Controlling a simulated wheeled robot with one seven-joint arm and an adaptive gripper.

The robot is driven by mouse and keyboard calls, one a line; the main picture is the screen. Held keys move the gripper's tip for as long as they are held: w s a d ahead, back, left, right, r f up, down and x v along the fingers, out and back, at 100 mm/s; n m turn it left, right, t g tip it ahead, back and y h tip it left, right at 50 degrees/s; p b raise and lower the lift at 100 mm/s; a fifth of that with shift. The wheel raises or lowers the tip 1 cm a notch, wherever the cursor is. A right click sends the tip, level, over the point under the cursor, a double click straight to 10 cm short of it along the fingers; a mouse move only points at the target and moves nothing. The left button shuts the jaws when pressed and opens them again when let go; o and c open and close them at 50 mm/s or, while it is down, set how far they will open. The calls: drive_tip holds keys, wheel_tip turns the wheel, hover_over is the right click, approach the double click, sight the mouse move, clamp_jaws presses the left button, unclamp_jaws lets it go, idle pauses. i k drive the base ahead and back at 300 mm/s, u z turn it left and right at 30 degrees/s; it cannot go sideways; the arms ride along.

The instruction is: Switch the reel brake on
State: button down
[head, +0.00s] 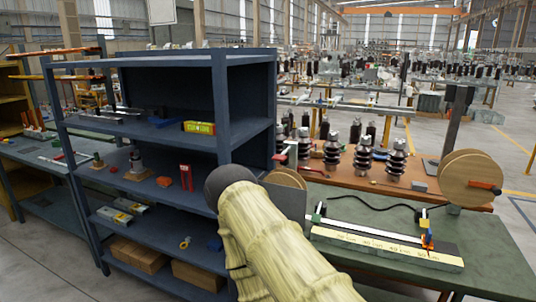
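A wooden reel (468,178) stands upright at the right end of the green workbench. A small red-orange lever (486,186) shows at its face; I cannot tell whether it is the brake or how it is set. A second wooden reel (286,178) shows farther left, partly hidden behind a grey plate (287,203) and my arm. My arm, in a pale yellow sleeve with a dark rounded end, rises from the bottom middle, in front of the shelf's right side. My gripper's fingers do not show.
A dark blue shelf unit (219,110) with boxes and small parts stands left of my arm. The green bench (490,252) holds a measuring rail (385,246) with an orange clamp and a black cable. Brown ribbed insulators (396,160) stand behind. Open floor lies at far right.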

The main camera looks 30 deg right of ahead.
sight(284, 156)
drive_tip(key=z, duration=0.55)
drive_tip(key=i, duration=0.75)
drive_tip(key=z, duration=0.7)
